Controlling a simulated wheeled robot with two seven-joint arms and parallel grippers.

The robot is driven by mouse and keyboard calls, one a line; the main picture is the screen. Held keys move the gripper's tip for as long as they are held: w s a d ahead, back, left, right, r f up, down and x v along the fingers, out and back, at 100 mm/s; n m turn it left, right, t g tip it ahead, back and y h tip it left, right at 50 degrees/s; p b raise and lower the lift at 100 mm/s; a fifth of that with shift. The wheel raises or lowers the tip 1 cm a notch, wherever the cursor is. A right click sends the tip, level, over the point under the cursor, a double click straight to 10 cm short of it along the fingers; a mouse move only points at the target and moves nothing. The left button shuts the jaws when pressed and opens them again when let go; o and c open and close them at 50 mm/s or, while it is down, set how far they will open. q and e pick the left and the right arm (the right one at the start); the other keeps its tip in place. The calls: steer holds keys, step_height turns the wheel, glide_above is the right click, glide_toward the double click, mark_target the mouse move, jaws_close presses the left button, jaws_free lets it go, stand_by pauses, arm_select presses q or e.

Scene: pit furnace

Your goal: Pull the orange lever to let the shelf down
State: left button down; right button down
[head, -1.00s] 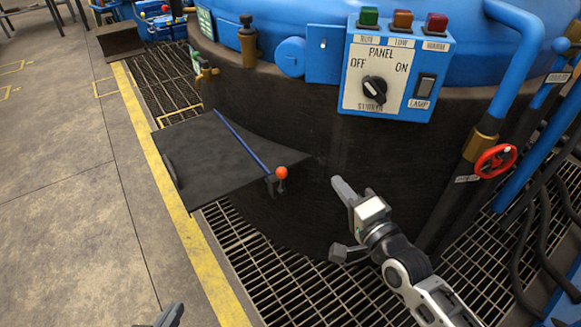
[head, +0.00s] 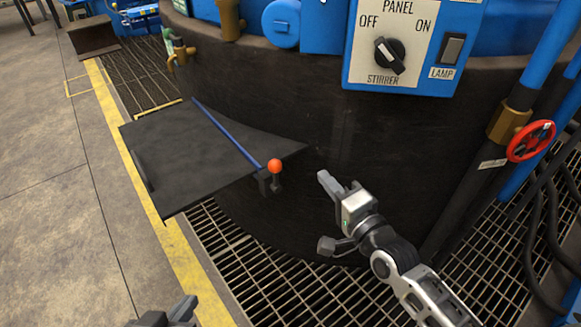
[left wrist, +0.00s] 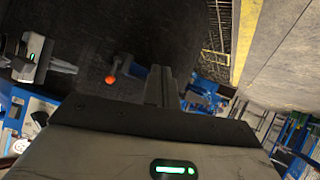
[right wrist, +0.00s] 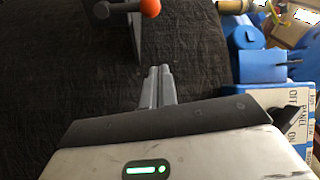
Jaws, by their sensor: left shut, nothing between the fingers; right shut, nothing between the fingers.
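The lever has an orange ball knob (head: 275,166) on a short dark stem, at the near right corner of the shelf. The dark shelf (head: 185,150) stands out flat from the furnace wall, with a blue rod across it. My right gripper (head: 326,182) is shut and empty, to the right of the knob and apart from it. In the right wrist view, the knob (right wrist: 150,8) is at the top edge, beyond the shut fingers (right wrist: 160,85). My left gripper (head: 180,312) is at the bottom edge, shut and empty. The left wrist view shows the knob (left wrist: 111,80) left of its fingers (left wrist: 165,88).
The blue control panel (head: 405,45) is on the furnace above my right gripper. A red valve wheel (head: 530,141) and blue pipes stand at the right. A brass tap (head: 181,50) sits behind the shelf.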

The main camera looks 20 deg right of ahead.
mark_target(276, 177)
arm_select(q)
steer(key=shift+w+d+r+t+h+b, duration=0.1)
steer(key=shift+d+r+t+h+b, duration=0.15)
steer(key=shift+r+t+b, duration=0.35)
steer(key=shift+d+r+t+h+b, duration=0.25)
steer(key=shift+r+b, duration=0.15)
steer(key=shift+b, duration=0.45)
arm_select(e)
steer(key=w+a, duration=0.5)
steer(key=w, duration=0.2)
steer(key=shift+w+a+f, duration=0.25)
steer(key=shift+w, duration=0.1)
arm_select(q)
steer(key=shift+a, duration=0.1)
